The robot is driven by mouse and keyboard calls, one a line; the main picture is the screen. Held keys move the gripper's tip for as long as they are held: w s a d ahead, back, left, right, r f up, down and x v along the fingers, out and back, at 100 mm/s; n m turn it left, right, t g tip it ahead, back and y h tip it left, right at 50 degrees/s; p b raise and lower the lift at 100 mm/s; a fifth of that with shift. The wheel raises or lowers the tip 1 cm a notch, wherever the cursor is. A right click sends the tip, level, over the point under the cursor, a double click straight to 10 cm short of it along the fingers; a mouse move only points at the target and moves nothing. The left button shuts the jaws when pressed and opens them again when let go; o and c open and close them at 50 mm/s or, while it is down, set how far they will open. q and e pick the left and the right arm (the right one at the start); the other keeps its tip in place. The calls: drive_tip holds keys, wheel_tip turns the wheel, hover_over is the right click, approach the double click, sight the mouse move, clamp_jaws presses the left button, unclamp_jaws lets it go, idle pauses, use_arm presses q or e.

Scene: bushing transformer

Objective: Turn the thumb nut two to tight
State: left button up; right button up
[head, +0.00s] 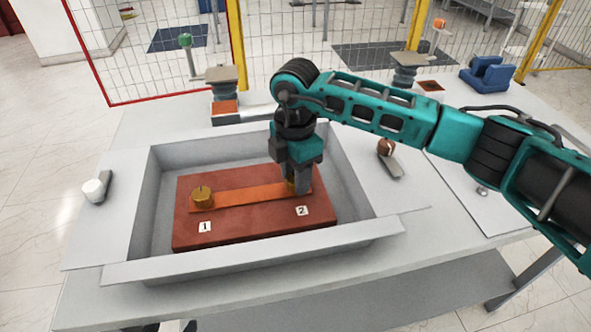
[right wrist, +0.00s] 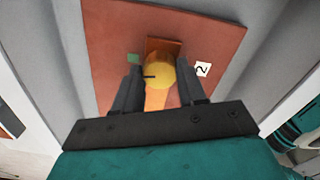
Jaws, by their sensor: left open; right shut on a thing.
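Thumb nut two (head: 290,182) is a brass-yellow knob at the right end of an orange bar (head: 245,198) on a red-brown block, beside the label "2" (head: 302,211). My right gripper (head: 298,187) points down over it and hides most of it. In the right wrist view, the fingers stand on both sides of the round yellow nut (right wrist: 160,73), shut on it. A short dark line marks its top. Thumb nut one (head: 202,196) stands at the bar's left end, near the label "1" (head: 205,227). My left gripper is not in view.
The block (head: 188,240) lies in a grey tray with raised walls (head: 250,243). A white-ended tool (head: 95,189) lies left of the tray, a brown-ended one (head: 388,155) to the right. Insulator-like stands (head: 222,80) and a blue block (head: 487,75) are behind.

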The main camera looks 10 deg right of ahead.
drive_tip(key=shift+r+m, duration=0.15)
drive_tip(key=shift+m, duration=0.55)
drive_tip(key=o, duration=1.1)
drive_tip(key=shift+c, duration=0.2)
wheel_tip(320, 180, up, 13)
